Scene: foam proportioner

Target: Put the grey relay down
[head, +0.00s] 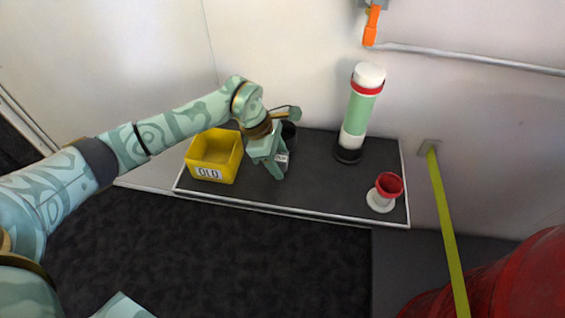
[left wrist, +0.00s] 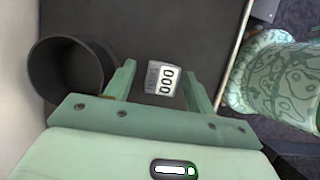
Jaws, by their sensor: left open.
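The grey relay (left wrist: 163,78) is a small block with a white label reading "000". In the left wrist view it lies on the dark shelf top, between the spread fingers of my left gripper (left wrist: 161,84), with a visible gap on each side. In the head view the relay (head: 283,160) shows partly behind my left gripper (head: 272,163), which is open and low over the shelf. My right gripper is not in view.
A yellow bin (head: 226,177) marked "OLD" stands left of the gripper. A dark open cup (left wrist: 68,82) is close beside the left finger. A green-and-white cylinder (head: 361,110) and a red-and-white cup (head: 381,201) stand right on the shelf (head: 325,190), whose middle is clear.

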